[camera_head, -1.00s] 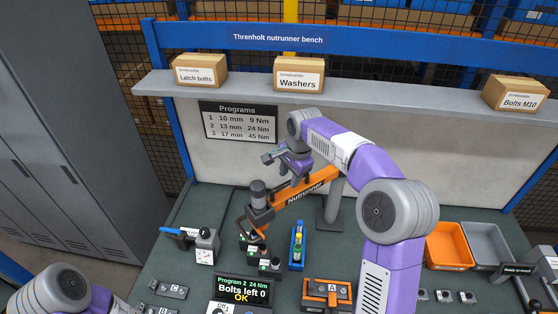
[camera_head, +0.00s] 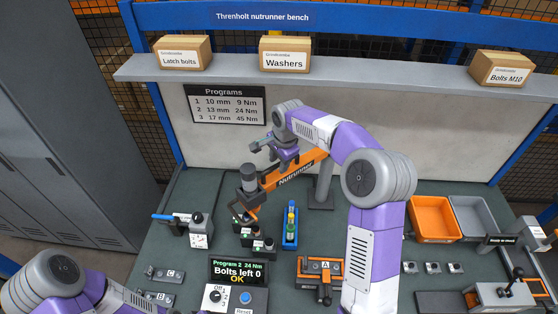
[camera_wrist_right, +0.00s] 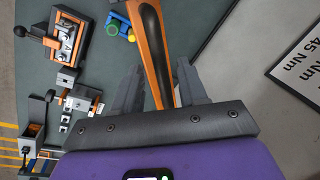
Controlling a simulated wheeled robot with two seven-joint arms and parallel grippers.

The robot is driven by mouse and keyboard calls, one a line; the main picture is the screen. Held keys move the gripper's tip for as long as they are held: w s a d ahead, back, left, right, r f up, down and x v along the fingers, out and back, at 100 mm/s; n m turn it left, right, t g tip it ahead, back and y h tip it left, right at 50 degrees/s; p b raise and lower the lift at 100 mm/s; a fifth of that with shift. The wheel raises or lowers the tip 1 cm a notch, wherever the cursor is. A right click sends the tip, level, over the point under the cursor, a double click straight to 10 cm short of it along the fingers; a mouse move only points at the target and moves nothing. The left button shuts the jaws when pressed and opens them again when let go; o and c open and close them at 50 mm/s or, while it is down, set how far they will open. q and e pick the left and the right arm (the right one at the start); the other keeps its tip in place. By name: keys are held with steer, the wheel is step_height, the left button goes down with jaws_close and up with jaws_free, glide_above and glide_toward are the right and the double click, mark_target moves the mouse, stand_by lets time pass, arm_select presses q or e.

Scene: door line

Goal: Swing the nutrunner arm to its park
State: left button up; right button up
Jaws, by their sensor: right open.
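The nutrunner arm (camera_head: 298,172) is an orange bar lettered "Nutrunner". It runs from a grey post (camera_head: 322,185) leftward over the bench, with the dark nutrunner (camera_head: 249,181) at its left end above a small block of sockets (camera_head: 258,243). My right gripper (camera_head: 271,148) is at the bar, close to the nutrunner end. In the right wrist view, the orange bar (camera_wrist_right: 153,45) lies between the two open fingers of this gripper (camera_wrist_right: 160,85). I cannot tell whether either finger touches it. My left arm enters at lower left; its gripper is out of view.
A display (camera_head: 238,271) reads "Program 2 24 Nm, Bolts left 0, OK". A blue tray (camera_head: 290,238) and orange fixture A (camera_head: 319,268) stand below the bar. An orange bin (camera_head: 433,235) and grey bin are at right. A shelf (camera_head: 330,65) with boxes runs above.

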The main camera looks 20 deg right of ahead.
steer(key=shift+w, duration=0.15)
steer(key=c, duration=0.3)
jaws_close()
steer(key=shift+s+d+n+b, duration=0.2)
steer(key=shift+s+n+b, duration=0.15)
steer(key=shift+s, duration=0.3)
steer(key=s+d+n+g+y, duration=0.1)
steer(key=s+d+n, duration=0.9)
steer(key=s+d, duration=0.5)
steer(key=shift+s+d+r+b, duration=0.15)
steer(key=shift+s+d+b, duration=0.15)
steer(key=shift+d+b, duration=0.05)
